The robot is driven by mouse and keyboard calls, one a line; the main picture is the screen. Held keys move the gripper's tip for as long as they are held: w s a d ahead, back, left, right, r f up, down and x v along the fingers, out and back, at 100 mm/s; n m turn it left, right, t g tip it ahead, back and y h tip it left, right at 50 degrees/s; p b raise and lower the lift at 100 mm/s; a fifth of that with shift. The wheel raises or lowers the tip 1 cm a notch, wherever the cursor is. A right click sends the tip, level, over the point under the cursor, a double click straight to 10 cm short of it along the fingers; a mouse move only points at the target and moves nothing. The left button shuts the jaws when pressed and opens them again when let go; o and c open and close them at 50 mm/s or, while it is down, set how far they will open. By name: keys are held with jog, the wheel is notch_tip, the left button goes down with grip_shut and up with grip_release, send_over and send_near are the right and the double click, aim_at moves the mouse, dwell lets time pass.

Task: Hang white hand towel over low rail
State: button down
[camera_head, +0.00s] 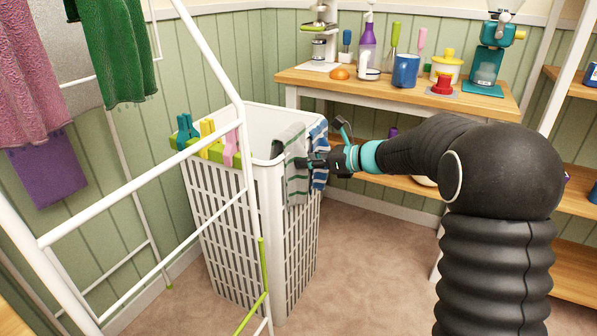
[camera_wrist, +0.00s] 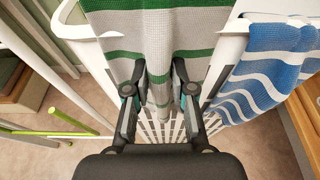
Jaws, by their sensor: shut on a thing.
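A white-grey hand towel with green stripes (camera_head: 296,165) hangs over the rim of the tall white laundry basket (camera_head: 250,215). My gripper (camera_head: 308,163) is at the towel's hanging front and is shut on it. In the wrist view, the towel (camera_wrist: 150,25) bunches into a fold between the fingertips of my gripper (camera_wrist: 158,90). The towel still lies against the basket rim (camera_wrist: 225,45). The white drying rack stands at the left, with an upper slanting rail (camera_head: 140,187) and a lower rail (camera_head: 175,240). I cannot tell which one is the low rail.
A green clip holder with pegs (camera_head: 205,145) sits on the basket's left rim. Pink (camera_head: 30,70) and green (camera_head: 115,50) cloths hang upper left. A wooden table (camera_head: 400,95) stands behind.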

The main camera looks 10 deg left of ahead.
aim_at(297, 142)
jog(key=shift+r+p, duration=1.95)
jog(key=shift+r, duration=0.85)
jog(key=shift+s+d+f, duration=0.15)
jog(key=shift+s+d, duration=0.05)
jog(key=shift+d, duration=0.45)
jog(key=s+d, duration=0.2)
jog(key=d, duration=0.4)
